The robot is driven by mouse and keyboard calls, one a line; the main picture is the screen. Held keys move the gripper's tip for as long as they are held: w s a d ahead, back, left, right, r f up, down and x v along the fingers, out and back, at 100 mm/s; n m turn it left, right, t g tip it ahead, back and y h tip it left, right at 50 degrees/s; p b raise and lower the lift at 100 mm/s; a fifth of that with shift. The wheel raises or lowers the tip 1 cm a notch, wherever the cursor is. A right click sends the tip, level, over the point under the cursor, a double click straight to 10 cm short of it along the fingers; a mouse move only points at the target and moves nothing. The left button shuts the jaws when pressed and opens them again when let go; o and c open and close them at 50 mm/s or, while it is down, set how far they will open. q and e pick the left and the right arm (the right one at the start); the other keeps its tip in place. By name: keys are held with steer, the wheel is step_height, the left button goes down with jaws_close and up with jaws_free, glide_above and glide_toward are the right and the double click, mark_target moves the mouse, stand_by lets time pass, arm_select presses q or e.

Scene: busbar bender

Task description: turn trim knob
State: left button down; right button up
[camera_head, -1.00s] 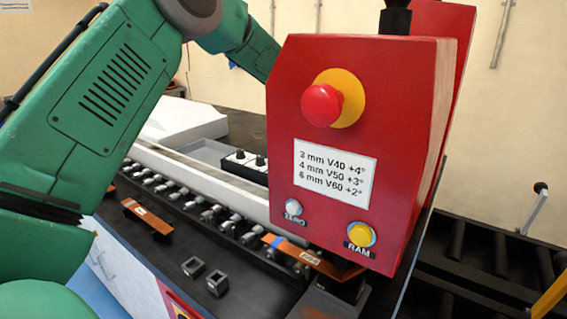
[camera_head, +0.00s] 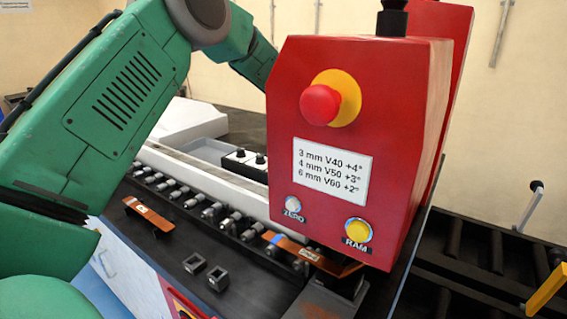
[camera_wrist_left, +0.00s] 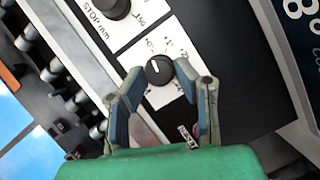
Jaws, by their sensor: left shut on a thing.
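The trim knob (camera_wrist_left: 159,70) is a round black knob with a white pointer line, on a white plate with a printed scale. In the left wrist view my left gripper (camera_wrist_left: 164,76) has its two fingers on either side of the knob, shut on it. The pointer leans slightly to the upper left in that view. Another black knob (camera_wrist_left: 116,8), by the label "STOP mm", sits above it. In the head view my left arm reaches behind the red control box (camera_head: 350,150), which hides the gripper. My right gripper is not in view.
The red box carries a red emergency button (camera_head: 320,104), a ZERO button (camera_head: 293,204) and a yellow RAM button (camera_head: 358,230). Two small black knobs (camera_head: 250,157) show left of it. Copper strips (camera_head: 148,213) and square blocks (camera_head: 206,271) lie on the dark bench.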

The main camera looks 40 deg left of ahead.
arm_select(q)
steer(key=shift+a, duration=0.2)
steer(key=shift+r+m+t, duration=0.1)
steer(key=shift+m+t, duration=0.5)
steer(key=shift+m, duration=0.6)
steer(key=m+p, duration=0.1)
steer(key=m, duration=0.1)
steer(key=shift+a+m+t+h, duration=0.15)
steer(key=shift+m+t+h, duration=0.15)
steer(key=shift+t+h, duration=0.1)
steer(key=m+p, duration=0.2)
steer(key=shift+s+r+m+t+h+p, duration=0.1)
steer(key=shift+m+t+h+p, duration=0.2)
steer(key=shift+m+h, duration=0.1)
steer(key=m+h+p, duration=0.1)
steer(key=m+p, duration=0.2)
steer(key=shift+a+m+t, duration=0.1)
steer(key=shift+m+t, duration=0.2)
steer(key=shift+m+h+p, duration=0.6)
steer(key=shift+m+p, duration=0.1)
steer(key=shift+m, duration=0.4)
steer(key=shift+f+m+h, duration=0.2)
steer(key=shift+m+h, duration=0.2)
steer(key=shift+m, duration=0.6)
